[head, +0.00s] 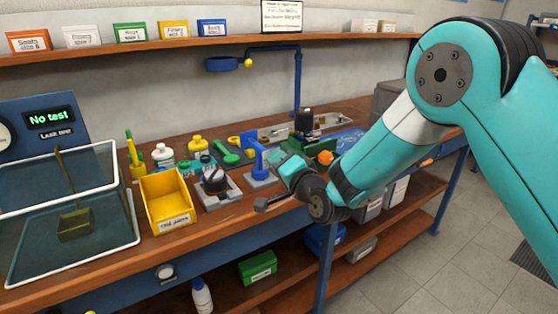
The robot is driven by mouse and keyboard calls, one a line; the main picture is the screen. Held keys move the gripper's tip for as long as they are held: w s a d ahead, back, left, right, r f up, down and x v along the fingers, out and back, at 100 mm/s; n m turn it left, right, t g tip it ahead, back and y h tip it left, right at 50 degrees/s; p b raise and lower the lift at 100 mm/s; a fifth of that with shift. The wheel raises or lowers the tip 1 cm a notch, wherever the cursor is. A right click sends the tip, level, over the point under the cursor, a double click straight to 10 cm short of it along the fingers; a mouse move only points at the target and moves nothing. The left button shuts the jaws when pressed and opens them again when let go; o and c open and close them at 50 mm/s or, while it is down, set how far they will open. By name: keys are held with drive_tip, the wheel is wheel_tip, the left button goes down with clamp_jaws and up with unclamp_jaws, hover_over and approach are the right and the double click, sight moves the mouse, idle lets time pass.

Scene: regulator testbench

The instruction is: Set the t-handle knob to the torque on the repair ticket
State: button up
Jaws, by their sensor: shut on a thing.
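My gripper (279,162) is over the front of the bench, beside a blue upright fixture (257,158) on a grey base. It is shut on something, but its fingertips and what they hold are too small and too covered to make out. A small grey block on a rod (264,204) sticks out left of my wrist. I cannot identify the t-handle knob with certainty. A black knob-like part (213,181) sits on a grey plate left of the blue fixture. A white card (282,16) with dark writing, possibly the repair ticket, stands on the shelf; its text is unreadable.
A yellow bin (167,201) and a clear water tank (72,253) stand left on the bench. A blue post (298,82) rises behind.

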drive_tip(key=shift+m+p, duration=0.4)
drive_tip(key=shift+m, duration=0.6)
drive_tip(key=o, duration=0.9)
drive_tip(key=shift+o, duration=0.2)
drive_tip(key=b+v, duration=1.2)
drive_tip(key=v, duration=0.5)
drive_tip(key=shift+d+b, duration=0.2)
drive_tip(key=shift+b, duration=0.2)
